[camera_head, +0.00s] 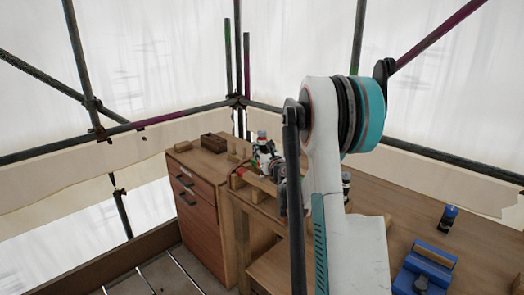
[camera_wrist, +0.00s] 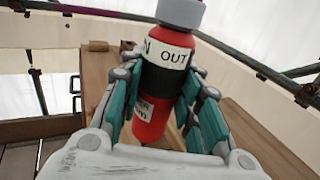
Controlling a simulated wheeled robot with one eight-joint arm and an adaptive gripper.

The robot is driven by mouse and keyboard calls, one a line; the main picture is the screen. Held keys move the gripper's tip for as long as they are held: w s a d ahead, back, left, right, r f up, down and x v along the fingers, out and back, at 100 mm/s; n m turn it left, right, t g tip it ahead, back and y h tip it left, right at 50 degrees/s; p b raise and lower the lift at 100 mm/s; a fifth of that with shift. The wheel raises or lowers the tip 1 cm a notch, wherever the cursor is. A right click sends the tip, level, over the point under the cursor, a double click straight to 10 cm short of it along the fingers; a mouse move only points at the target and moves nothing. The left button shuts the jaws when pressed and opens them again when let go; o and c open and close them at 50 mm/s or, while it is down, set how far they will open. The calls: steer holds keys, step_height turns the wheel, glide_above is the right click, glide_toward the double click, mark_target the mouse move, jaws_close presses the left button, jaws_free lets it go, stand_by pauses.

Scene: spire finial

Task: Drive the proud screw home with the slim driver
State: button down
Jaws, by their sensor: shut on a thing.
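In the head view my gripper (camera_head: 265,160) is small and partly behind my arm, over the far left part of the bench. I cannot make out the proud screw in either view.
A drawer cabinet (camera_head: 197,210) with a brown box (camera_head: 214,142) stands left. Scaffold poles and white sheeting surround the place.

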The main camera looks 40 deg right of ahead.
mark_target(263, 137)
steer(key=shift+f+b, duration=0.7)
steer(key=shift+b, duration=0.5)
stand_by(1.5)
steer(key=shift+r, duration=0.15)
steer(key=shift+r+p, duration=2.25)
steer(key=shift+r, duration=1.15)
steer(key=shift+a, duration=0.1)
